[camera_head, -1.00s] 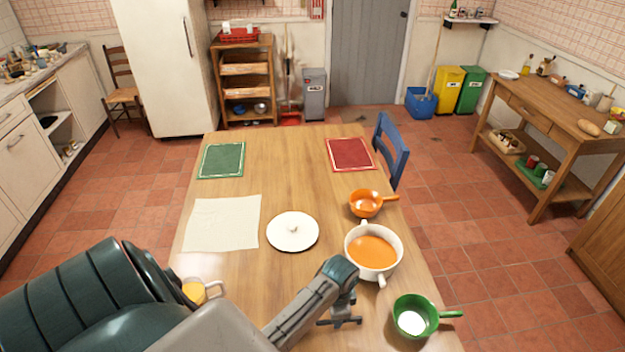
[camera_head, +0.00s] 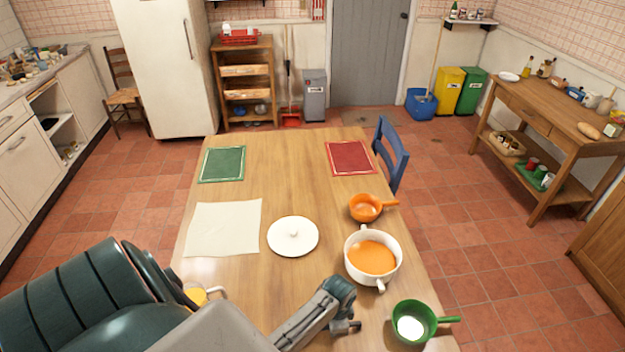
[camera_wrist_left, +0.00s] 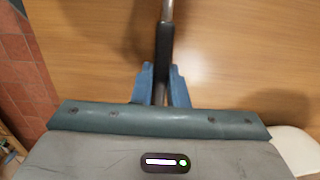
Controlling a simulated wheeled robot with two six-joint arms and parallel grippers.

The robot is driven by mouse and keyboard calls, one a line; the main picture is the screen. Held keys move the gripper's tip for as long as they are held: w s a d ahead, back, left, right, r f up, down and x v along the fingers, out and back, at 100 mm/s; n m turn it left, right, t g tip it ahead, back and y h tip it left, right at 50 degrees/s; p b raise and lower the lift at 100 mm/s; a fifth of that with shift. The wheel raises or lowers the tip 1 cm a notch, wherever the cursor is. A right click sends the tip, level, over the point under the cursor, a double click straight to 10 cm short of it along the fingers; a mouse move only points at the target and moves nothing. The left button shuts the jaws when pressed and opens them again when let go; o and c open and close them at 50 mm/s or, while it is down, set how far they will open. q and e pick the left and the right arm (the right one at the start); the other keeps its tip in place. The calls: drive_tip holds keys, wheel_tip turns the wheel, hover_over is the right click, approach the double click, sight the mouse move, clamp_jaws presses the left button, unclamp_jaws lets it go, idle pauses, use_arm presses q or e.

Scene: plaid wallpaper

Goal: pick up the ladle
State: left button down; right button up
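The ladle (camera_wrist_left: 165,45) shows in the left wrist view as a black handle with a grey metal shaft running up out of the picture. Its bowl is out of view. The blue fingers of my left gripper (camera_wrist_left: 162,83) stand close on both sides of the handle and look shut on it. In the head view my left gripper (camera_head: 346,327) is over the near part of the table, left of the green pan. I cannot make out the ladle there. My right gripper is not in view.
The wooden table (camera_head: 285,170) holds a white pot of orange soup (camera_head: 372,257), an orange pan (camera_head: 365,207), a green pan (camera_head: 427,318), a white lid (camera_head: 292,236), a cloth (camera_head: 222,228) and a yellow-filled mug (camera_head: 197,295). The table's far middle is clear.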

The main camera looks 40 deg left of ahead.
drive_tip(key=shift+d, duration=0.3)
use_arm(q)
drive_tip(key=shift+r, duration=0.1)
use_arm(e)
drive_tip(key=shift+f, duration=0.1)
